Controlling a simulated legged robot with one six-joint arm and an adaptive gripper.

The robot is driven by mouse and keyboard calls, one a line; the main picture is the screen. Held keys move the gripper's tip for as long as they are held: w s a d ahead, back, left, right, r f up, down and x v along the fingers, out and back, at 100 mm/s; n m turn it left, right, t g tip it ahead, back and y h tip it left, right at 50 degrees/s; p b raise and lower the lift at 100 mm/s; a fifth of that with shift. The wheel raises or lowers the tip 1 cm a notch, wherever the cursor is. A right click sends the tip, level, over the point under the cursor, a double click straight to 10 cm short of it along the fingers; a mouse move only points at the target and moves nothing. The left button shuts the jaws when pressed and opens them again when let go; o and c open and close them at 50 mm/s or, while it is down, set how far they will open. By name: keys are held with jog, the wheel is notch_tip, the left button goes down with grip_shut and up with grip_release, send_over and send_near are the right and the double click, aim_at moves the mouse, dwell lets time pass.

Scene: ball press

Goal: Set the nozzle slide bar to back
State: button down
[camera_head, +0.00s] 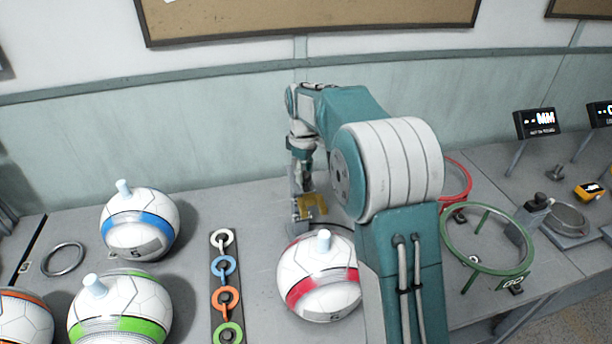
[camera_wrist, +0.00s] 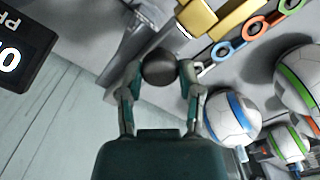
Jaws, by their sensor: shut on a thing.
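The brass-coloured nozzle part (camera_head: 313,207) sits at the back of the grey bench, and it also shows at the top of the wrist view (camera_wrist: 203,18). My gripper (camera_head: 301,184) reaches down just left of and behind it. In the wrist view the two fingers close around a dark round knob (camera_wrist: 160,66), one fingertip on each side. The knob appears to belong to the nozzle slide bar, close to the brass part. The bar itself and its position along its travel are largely hidden by my gripper and arm.
Balls with a red band (camera_head: 320,277), a blue band (camera_head: 138,224) and a green band (camera_head: 120,308) stand on the bench. A strip of coloured rings (camera_head: 227,297) lies between them. A green hoop (camera_head: 487,240) stands at right. A dark display (camera_wrist: 22,52) is near my gripper.

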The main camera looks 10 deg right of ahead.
jog(key=shift+w, duration=0.15)
jog(key=shift+c, duration=1.3)
grip_release()
jog(key=shift+w, duration=0.15)
notch_tip(320, 180, up, 12)
